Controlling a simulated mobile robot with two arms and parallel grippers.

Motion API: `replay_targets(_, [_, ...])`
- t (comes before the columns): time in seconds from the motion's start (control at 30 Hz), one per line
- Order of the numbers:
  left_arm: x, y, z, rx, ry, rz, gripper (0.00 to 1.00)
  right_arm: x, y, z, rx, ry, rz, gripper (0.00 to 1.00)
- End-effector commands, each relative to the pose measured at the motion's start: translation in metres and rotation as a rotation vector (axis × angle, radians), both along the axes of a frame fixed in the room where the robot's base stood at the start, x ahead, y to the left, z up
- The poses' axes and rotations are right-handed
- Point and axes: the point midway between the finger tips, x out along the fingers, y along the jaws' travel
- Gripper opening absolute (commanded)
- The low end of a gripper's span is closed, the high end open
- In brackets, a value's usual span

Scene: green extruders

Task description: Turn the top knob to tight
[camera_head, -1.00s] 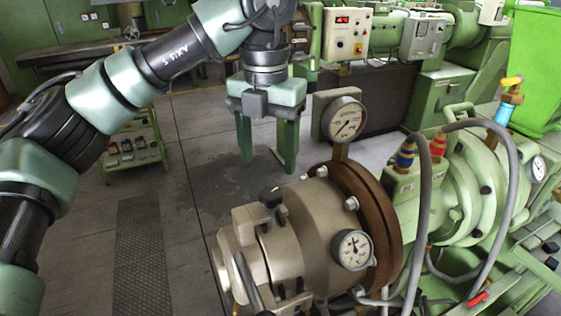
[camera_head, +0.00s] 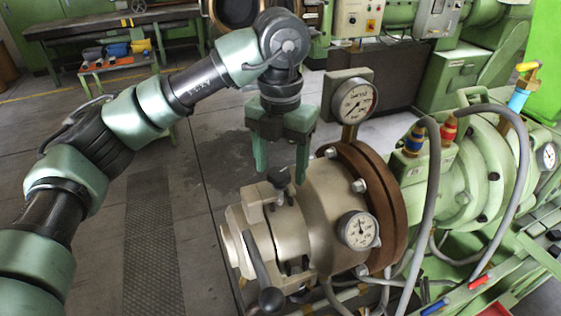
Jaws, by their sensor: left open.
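The top knob (camera_head: 279,175) is small and black and sits on top of the beige extruder head (camera_head: 318,205). My left gripper (camera_head: 280,168) points down from above with its two green fingers apart. In the picture the knob shows between the fingertips. The fingers look close around it, but I cannot tell whether they touch it. The knob's turn position is too small to read. My right gripper is not in view.
A lever with a black ball (camera_head: 271,299) hangs at the head's front. Dial gauges stand at the upper back (camera_head: 355,101) and on the head's side (camera_head: 358,230). Grey hoses (camera_head: 433,200) arch at the right.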

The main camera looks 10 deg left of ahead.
Motion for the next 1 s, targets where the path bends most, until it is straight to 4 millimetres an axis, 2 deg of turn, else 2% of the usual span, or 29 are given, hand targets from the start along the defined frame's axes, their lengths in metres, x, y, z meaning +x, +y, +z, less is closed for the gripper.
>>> replay_targets(0.07, [0.0, 0.0, 0.0, 0.0, 0.0, 0.0, 0.63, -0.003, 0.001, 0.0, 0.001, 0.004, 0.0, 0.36])
replay_targets(0.1, [0.0, 0.0, 0.0, 0.0, 0.0, 0.0, 0.58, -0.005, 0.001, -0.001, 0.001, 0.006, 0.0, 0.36])
replay_targets(0.3, [0.0, 0.0, 0.0, 0.0, 0.0, 0.0, 0.02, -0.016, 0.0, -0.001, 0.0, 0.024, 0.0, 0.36])
replay_targets(0.67, [0.0, 0.0, -0.002, 0.001, -0.001, -0.054, 0.01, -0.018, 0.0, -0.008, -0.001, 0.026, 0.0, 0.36])
replay_targets(1.0, [0.0, -0.001, -0.003, 0.002, -0.003, -0.297, 0.01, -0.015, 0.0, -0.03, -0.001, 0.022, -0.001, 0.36])
